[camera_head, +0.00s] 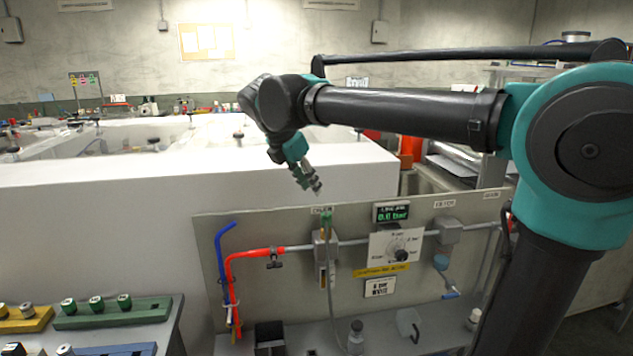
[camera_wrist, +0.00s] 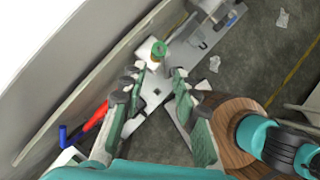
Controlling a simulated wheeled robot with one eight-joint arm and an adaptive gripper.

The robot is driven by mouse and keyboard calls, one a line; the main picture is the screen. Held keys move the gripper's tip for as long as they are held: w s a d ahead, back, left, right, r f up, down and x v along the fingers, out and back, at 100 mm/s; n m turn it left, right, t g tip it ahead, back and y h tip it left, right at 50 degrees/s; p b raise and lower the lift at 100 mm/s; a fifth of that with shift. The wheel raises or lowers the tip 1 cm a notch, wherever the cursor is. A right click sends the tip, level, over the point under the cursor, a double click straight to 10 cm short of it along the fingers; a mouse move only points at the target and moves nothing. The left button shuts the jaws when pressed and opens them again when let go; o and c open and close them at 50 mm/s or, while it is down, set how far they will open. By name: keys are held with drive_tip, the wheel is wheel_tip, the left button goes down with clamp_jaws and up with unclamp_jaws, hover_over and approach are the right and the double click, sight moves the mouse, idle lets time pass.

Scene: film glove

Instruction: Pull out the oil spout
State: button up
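A grey panel (camera_head: 275,268) carries a horizontal pipe and several fittings. A green-topped upright piece (camera_head: 326,224) stands in a grey block at the panel's top edge; I take it to be the oil spout, but its label is too small to read. It also shows as a round green end in the wrist view (camera_wrist: 158,50). My gripper (camera_head: 316,188) is in the air above and slightly left of this piece, pointing down. In the wrist view my gripper (camera_wrist: 157,80) has its fingers apart, with nothing between them. The green end lies beyond the fingertips, not touching them.
A red hose (camera_head: 255,254) and a blue hose (camera_head: 220,250) are left of the green-topped piece. A white wall (camera_head: 110,215) stands behind the panel. Racks with knobs (camera_head: 112,312) are at lower left.

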sight(326, 224)
drive_tip(key=x, duration=1.7)
drive_tip(key=shift+w, duration=0.1)
clamp_jaws()
idle(0.5)
